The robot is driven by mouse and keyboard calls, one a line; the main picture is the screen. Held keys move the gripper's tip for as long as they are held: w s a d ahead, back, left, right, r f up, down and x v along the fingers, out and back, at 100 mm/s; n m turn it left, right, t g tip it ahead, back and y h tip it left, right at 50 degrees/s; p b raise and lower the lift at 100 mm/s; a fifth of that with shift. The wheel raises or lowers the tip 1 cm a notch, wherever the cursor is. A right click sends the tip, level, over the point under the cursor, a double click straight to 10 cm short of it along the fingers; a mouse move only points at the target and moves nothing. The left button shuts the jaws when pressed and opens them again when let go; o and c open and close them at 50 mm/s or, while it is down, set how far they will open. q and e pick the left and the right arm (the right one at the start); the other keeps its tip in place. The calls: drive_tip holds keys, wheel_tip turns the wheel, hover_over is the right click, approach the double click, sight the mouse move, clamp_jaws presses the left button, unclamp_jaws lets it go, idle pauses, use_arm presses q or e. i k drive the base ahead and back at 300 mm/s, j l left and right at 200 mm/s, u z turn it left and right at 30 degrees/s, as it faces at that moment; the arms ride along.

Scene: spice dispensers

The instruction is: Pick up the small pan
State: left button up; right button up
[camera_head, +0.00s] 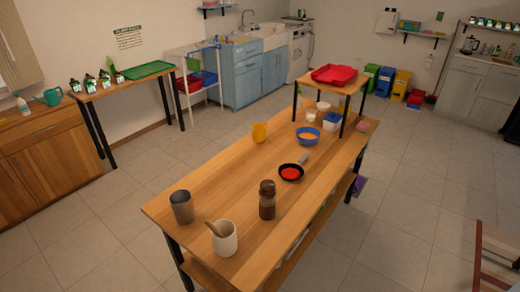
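A small black pan (291,172) with red contents stands near the middle of the long wooden table (195,240). Its short light grey handle (303,159) points toward the back right. Neither of my grippers shows in the head view.
Near the pan are a brown jar (267,200), a blue bowl (307,135) and a yellow cup (260,132). A grey cup (182,206) and a white pot with a wooden utensil (224,240) stand at the near end. A raised shelf with a red tray (334,75) is behind.

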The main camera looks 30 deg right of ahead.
sight(288, 171)
drive_tip(key=z, duration=1.3)
